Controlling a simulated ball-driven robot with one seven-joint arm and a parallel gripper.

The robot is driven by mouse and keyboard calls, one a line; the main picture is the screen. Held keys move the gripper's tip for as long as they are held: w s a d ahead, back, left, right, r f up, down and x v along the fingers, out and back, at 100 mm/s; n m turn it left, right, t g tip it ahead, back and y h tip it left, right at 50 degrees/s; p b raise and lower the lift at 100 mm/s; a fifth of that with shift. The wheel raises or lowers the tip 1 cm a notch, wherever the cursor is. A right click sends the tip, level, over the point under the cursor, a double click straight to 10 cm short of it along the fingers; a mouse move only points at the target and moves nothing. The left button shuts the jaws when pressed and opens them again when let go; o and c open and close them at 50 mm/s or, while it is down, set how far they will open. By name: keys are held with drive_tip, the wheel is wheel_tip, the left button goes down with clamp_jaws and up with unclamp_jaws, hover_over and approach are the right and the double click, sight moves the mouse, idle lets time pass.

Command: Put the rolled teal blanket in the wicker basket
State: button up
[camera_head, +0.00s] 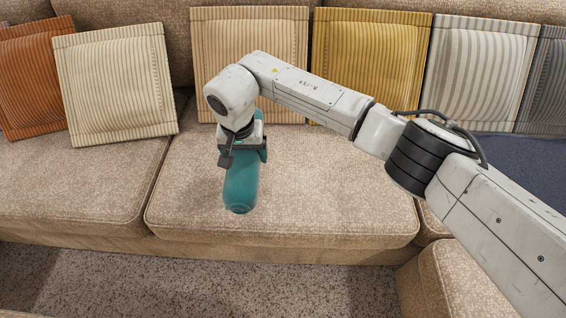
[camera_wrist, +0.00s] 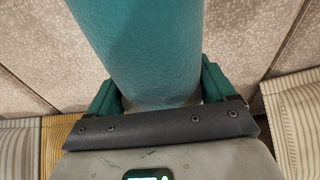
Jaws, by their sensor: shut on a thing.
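The rolled teal blanket (camera_head: 241,186) is in my gripper (camera_head: 243,152), over the middle seat of the sofa. In the head view its near end points toward the front of the sofa, and its far part is hidden behind my gripper and wrist. In the wrist view the blanket (camera_wrist: 145,50) runs up from between the two teal fingers (camera_wrist: 155,95), which are closed around its sides. I cannot tell for sure whether the blanket touches the seat. No wicker basket is in view.
The beige sofa (camera_head: 330,200) fills the head view. Striped cushions in orange (camera_head: 35,80), cream (camera_head: 115,80), tan (camera_head: 235,50), yellow (camera_head: 372,60) and grey (camera_head: 480,65) lean on its back. Dark blue cloth (camera_head: 520,165) lies at right. Carpet (camera_head: 200,285) is clear in front.

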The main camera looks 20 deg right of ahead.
drive_tip(key=shift+a+f+b, duration=0.2)
drive_tip(key=shift+f+b, duration=0.1)
drive_tip(key=shift+f, duration=0.25)
drive_tip(key=shift+a+f+b, duration=0.15)
drive_tip(key=shift+f+b, duration=0.15)
drive_tip(key=shift+f, duration=0.25)
drive_tip(key=w+d+f+b, duration=0.2)
drive_tip(key=d, duration=0.1)
drive_tip(key=w+d+f+b, duration=0.2)
drive_tip(key=d+f, duration=0.1)
drive_tip(key=d, duration=0.1)
drive_tip(key=w+d+f+b, duration=0.2)
drive_tip(key=d+f, duration=0.1)
drive_tip(key=shift+w+d+f, duration=0.1)
drive_tip(key=shift+d+f, duration=0.15)
drive_tip(key=shift+d, duration=0.05)
drive_tip(key=shift+w+d+f+b, duration=0.25)
drive_tip(key=shift+d+f+b, duration=0.1)
drive_tip(key=shift+b, duration=0.05)
drive_tip(key=shift+w+d+f+b, duration=0.1)
drive_tip(key=shift+d+f+b, duration=0.1)
drive_tip(key=shift+f+b, duration=0.65)
drive_tip(key=shift+w+d+f+b, duration=0.15)
drive_tip(key=shift+f+b, duration=0.35)
drive_tip(key=shift+f, duration=0.5)
drive_tip(key=shift+s+f, duration=0.1)
drive_tip(key=shift+f, duration=0.05)
drive_tip(key=o, duration=1.1)
